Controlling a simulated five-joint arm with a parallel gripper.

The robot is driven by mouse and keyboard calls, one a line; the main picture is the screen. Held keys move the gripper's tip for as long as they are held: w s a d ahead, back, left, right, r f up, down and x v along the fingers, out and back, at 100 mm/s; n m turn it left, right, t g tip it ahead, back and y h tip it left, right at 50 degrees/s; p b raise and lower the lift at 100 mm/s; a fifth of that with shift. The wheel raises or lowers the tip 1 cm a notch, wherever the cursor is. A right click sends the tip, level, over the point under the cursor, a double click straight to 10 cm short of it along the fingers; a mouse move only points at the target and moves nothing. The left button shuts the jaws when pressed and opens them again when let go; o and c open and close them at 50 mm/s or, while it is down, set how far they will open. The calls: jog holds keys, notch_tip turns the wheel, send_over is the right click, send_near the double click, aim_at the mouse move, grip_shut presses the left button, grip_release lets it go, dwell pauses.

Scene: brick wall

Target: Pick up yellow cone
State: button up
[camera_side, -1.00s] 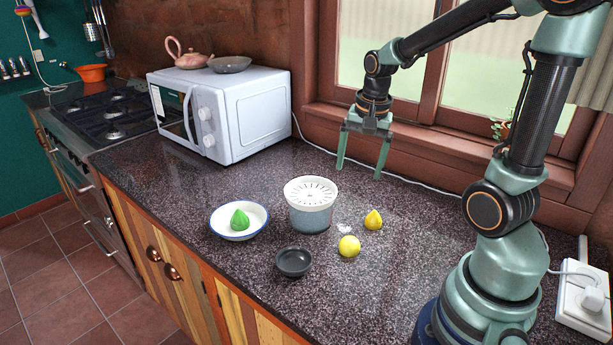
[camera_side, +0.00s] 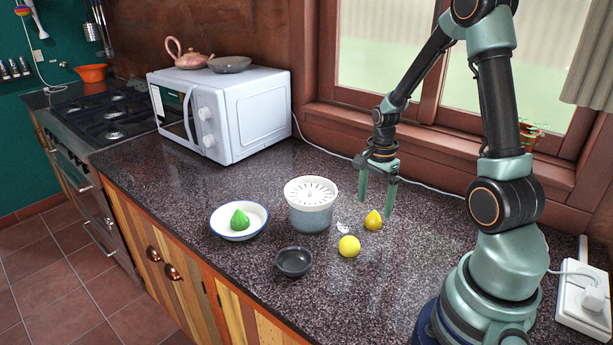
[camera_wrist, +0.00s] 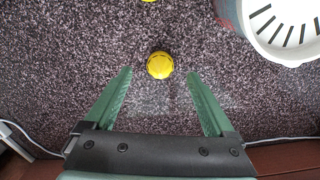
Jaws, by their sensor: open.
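The yellow cone (camera_side: 373,220) stands upright on the dark speckled counter, right of the white-lidded container. My gripper (camera_side: 376,208) is open and empty, pointing down above the counter close to the cone. In the wrist view the cone (camera_wrist: 160,65) shows from above, centred just beyond the tips of my open gripper (camera_wrist: 159,72). It does not appear to be held. A round yellow lemon-like ball (camera_side: 349,246) lies just in front of the cone.
A container with a slotted white lid (camera_side: 311,194) stands left of the cone. A small dark bowl (camera_side: 294,262) and a white plate (camera_side: 255,229) with a green cone-like piece (camera_side: 240,220) lie farther left. A white microwave (camera_side: 229,112) stands behind. The window ledge (camera_side: 440,145) borders the counter.

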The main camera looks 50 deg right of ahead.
aim_at(374, 214)
jog(key=shift+d+f, duration=0.2)
jog(key=shift+f, duration=1.1)
jog(key=shift+d+f, duration=0.2)
jog(key=shift+f, duration=1.05)
grip_shut()
